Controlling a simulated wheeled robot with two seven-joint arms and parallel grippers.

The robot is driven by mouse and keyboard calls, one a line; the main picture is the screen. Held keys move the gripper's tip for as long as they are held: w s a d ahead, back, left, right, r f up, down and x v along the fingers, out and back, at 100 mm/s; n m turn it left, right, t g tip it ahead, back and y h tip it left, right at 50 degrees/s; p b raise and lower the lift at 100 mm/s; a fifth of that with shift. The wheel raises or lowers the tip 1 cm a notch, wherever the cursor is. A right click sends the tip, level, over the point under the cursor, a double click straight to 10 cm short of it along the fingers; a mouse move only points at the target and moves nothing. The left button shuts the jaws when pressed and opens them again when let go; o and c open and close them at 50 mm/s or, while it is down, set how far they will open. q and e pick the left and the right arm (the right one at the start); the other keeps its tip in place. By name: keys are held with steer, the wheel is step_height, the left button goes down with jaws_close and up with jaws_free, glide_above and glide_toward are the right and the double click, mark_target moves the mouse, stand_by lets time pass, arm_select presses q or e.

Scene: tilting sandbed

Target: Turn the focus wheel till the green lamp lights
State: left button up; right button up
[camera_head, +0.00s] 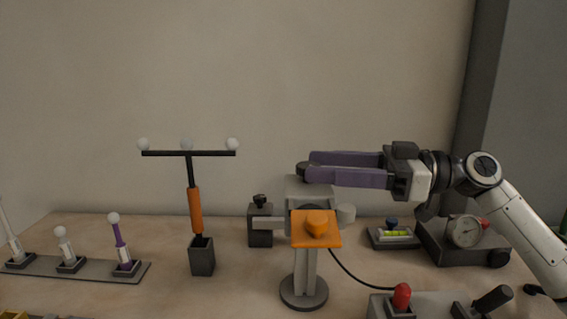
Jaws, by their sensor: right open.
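A grey instrument (306,192) stands on a post with a round base in the middle of the table, with an orange part on its front. A light grey round knob (346,212) sticks out at its right side; I cannot tell for sure whether it is the focus wheel. My right gripper (307,171) reaches in from the right with its purple fingers apart, just above the instrument's top. A dark round piece shows at the fingertips, partly hidden by them. I cannot make out a lit green lamp. My left gripper is not in view.
An orange-handled T-shaped stand (195,210) is left of the instrument, and a rack (97,268) of white-balled rods further left. A dial gauge box (437,245), a level (380,241) and a red-knobbed panel (430,300) are at the right. A cable runs from the instrument.

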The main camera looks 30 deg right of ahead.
mark_target(286, 180)
steer(key=p+x, duration=0.1)
steer(key=x, duration=0.5)
steer(key=shift+d+r, duration=0.1)
steer(key=shift+w+a+p, duration=0.4)
steer(key=shift+a, duration=0.05)
steer(key=c, duration=1)
